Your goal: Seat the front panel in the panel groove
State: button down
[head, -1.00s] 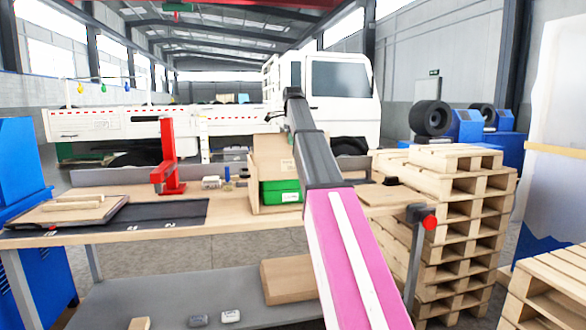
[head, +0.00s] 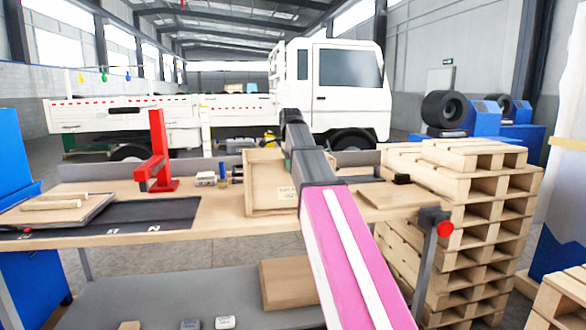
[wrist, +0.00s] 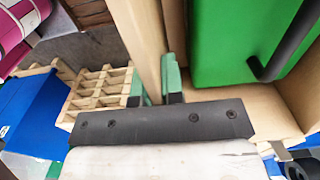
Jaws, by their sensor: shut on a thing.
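The front panel (head: 268,195) is a tan wooden board with a pale label, upright at the front of the wooden box (head: 247,178) on the bench. It hides the green case in the head view. In the wrist view my gripper (wrist: 157,88) is shut on the panel (wrist: 141,35), its green fingertips either side of the board. The green case (wrist: 225,45) with a black handle sits in the box (wrist: 275,125), right of the panel. The groove is hidden, and I cannot tell whether the panel's lower edge is in it. In the head view my arm hides the gripper.
A red press (head: 157,160) and small items stand left of the box on the bench (head: 225,215). A dark mat (head: 150,222) lies further left. A pallet stack (head: 470,200) stands close on the right. A clamp with a red knob (head: 440,225) is at the bench's right end.

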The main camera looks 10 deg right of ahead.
jog(key=shift+f, duration=0.6)
jog(key=c, duration=1.2)
grip_release()
jog(key=shift+c, duration=0.2)
